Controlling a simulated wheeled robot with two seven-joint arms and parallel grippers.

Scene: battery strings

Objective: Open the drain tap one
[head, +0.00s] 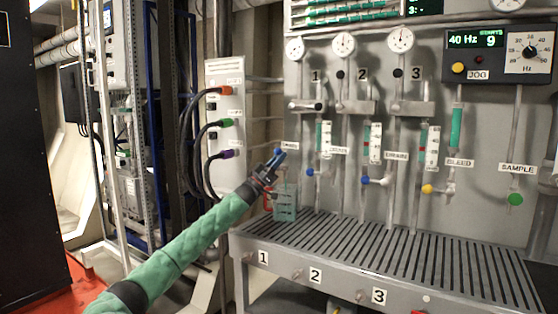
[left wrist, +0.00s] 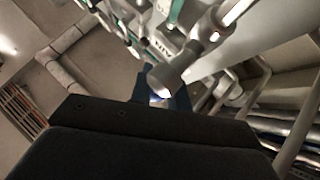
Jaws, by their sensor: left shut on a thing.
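My left gripper (head: 277,158) reaches up from the lower left to the panel's left edge, just below a small label (head: 289,146) too blurred to read surely. It is shut on a small blue handle (head: 278,151), mostly hidden by the fingers. In the left wrist view the dark fingers (left wrist: 162,90) close around a blue-lit spot, with a grey round fitting (left wrist: 180,76) right beside them. Whether this handle is drain tap one I cannot tell. Another blue knob (head: 310,172) sits under column 1, to the right and apart from the gripper. My right gripper is not in view.
A green container (head: 286,205) stands on the slatted bench (head: 370,255) below the gripper. Columns with gauges, a blue knob (head: 365,180), yellow knob (head: 427,189) and green knob (head: 515,199) line the panel. Cables (head: 195,150) hang at left. Numbered knobs sit on the bench front.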

